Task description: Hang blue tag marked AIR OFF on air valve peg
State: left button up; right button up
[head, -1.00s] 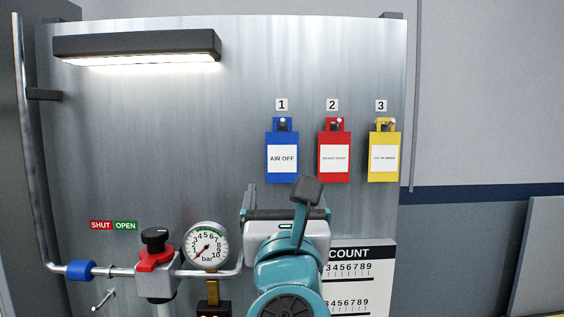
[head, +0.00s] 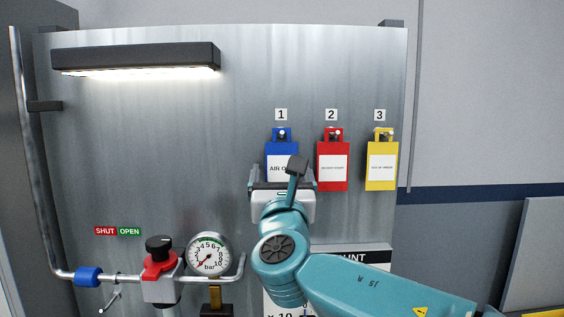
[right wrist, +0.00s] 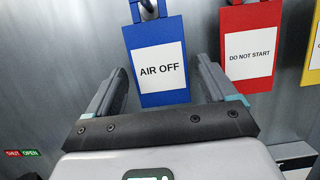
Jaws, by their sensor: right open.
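The blue tag (head: 283,149) marked AIR OFF hangs on its peg under number 1 on the metal panel. It also shows in the right wrist view (right wrist: 160,90), its lower end between the two fingers in the picture. My right gripper (head: 283,178) is open in front of the tag's lower part and covers it in the head view; I cannot tell whether it touches. It also shows in the right wrist view (right wrist: 160,85). The air valve (head: 158,258) with red collar and black knob is at lower left. A small peg (head: 108,302) sticks out below the pipe. My left gripper is out of view.
A red tag (head: 332,172) and a yellow tag (head: 382,172) hang to the right of the blue one. A pressure gauge (head: 209,254) stands right of the valve. A SHUT/OPEN label (head: 117,231) is above the valve. The panel's middle left is clear.

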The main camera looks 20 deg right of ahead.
jog(key=shift+w+d+f, duration=0.1)
jog(key=shift+w, duration=0.05)
jog(key=c, duration=0.8)
jog(key=shift+r, duration=0.4)
jog(key=shift+s+a, duration=0.25)
jog(key=shift+s, duration=0.55)
jog(key=shift+s+a+r, duration=0.1)
jog(key=shift+s, duration=0.05)
jog(key=shift+s+a+r, duration=0.15)
jog(key=shift+s+r, duration=0.05)
jog(key=shift+s, duration=0.25)
jog(key=shift+s+a+r, duration=0.1)
jog(key=shift+s+r, duration=0.1)
jog(key=shift+s, duration=0.25)
jog(key=shift+s, duration=0.1)
